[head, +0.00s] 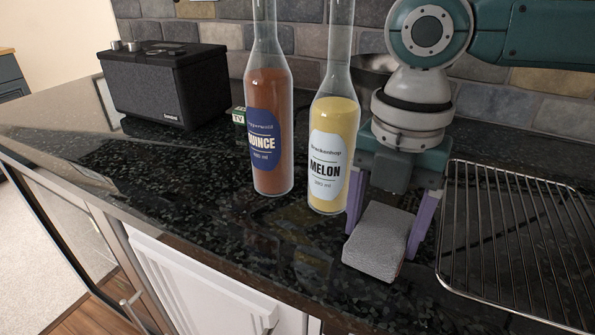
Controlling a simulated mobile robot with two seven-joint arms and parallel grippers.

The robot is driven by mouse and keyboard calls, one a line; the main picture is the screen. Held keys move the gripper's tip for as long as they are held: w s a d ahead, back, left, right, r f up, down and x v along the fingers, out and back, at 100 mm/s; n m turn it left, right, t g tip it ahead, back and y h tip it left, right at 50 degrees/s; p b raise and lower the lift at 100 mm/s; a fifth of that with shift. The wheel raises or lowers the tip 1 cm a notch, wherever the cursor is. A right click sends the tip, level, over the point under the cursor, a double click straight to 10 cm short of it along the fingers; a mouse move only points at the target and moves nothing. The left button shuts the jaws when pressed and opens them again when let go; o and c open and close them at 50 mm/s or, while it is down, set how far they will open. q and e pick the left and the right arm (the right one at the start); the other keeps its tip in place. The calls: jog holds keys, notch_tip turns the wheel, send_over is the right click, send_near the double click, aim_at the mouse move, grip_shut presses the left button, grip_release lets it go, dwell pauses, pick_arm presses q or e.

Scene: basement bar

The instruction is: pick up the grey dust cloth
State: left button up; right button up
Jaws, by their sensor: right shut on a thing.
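The grey dust cloth (378,238) is a folded, block-like grey pad at the front of the dark speckled counter. My right gripper (388,232) points down over it, with one purple finger on each side of the cloth, and is shut on it. The cloth's far end is partly hidden under the gripper. I cannot tell whether the cloth still touches the counter. My left gripper is not in the head view.
A melon bottle (331,150) stands close left of my right gripper, with a quince bottle (268,140) beside it. A wire rack (520,240) lies close on the right. The front-left counter (190,200) is clear.

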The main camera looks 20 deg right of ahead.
aim_at(382, 229)
notch_tip(382, 229, up, 20)
jog(key=p, duration=0.2)
jog(key=shift+p, duration=0.35)
